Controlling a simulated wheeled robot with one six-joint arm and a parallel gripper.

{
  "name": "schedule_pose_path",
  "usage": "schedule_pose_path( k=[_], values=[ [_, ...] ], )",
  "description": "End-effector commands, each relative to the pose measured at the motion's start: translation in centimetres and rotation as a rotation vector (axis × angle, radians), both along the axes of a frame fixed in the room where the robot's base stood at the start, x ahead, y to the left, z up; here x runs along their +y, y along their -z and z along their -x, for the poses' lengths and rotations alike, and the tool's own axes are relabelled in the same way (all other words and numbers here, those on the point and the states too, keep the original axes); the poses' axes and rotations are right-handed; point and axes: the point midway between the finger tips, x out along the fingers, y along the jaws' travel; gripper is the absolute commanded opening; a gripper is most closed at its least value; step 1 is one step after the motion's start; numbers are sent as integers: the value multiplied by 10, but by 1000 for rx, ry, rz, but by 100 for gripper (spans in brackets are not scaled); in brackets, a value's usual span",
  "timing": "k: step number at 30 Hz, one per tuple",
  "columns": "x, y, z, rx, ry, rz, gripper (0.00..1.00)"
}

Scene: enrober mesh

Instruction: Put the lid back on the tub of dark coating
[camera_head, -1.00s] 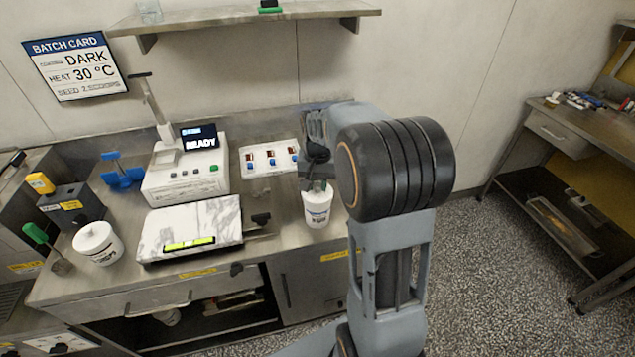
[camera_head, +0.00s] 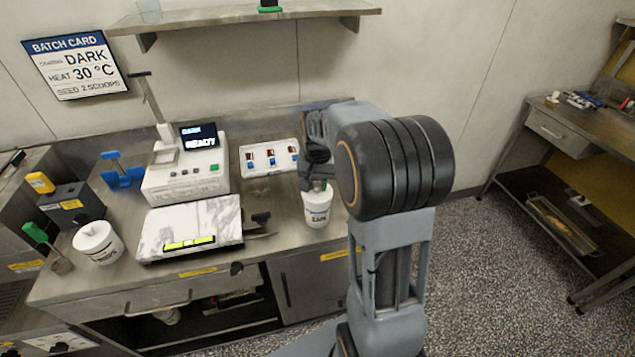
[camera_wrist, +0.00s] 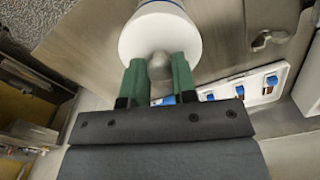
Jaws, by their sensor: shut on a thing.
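A white tub (camera_head: 317,210) with a dark printed label stands upright near the right end of the steel counter. The label is too small to read for certain. My gripper (camera_wrist: 160,72) points down over this tub, its two green fingers shut on the grey knob of a round white lid (camera_wrist: 138,42). In the wrist view the lid lies in line with the tub, whose blue-banded wall shows past its edge. I cannot tell whether the lid is fully seated. In the head view my arm and gripper partly hide the tub's top.
A marble slab (camera_head: 190,226), a machine with a screen (camera_head: 187,170) and a white panel of blue switches (camera_head: 268,158) stand nearby. A shelf (camera_head: 245,17) hangs above. Open floor lies to the right.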

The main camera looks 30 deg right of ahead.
Motion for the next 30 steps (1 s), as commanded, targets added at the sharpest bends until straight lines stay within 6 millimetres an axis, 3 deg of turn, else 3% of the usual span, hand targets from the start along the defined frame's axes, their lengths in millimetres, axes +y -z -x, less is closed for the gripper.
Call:
schedule_pose_path(
  k=[2, 3, 11, 17, 24, 30],
  values=[
    [0, 0, 0, 0, 0, 0, 3],
    [0, 0, 0, 0, 0, 0, 29],
    [0, 0, 0, 0, 0, 0, 54],
    [0, 0, 0, 0, 0, 0, 57],
    [0, 0, 0, 0, 0, 0, 80],
    [0, 0, 0, 0, 0, 0, 81]
  ],
)
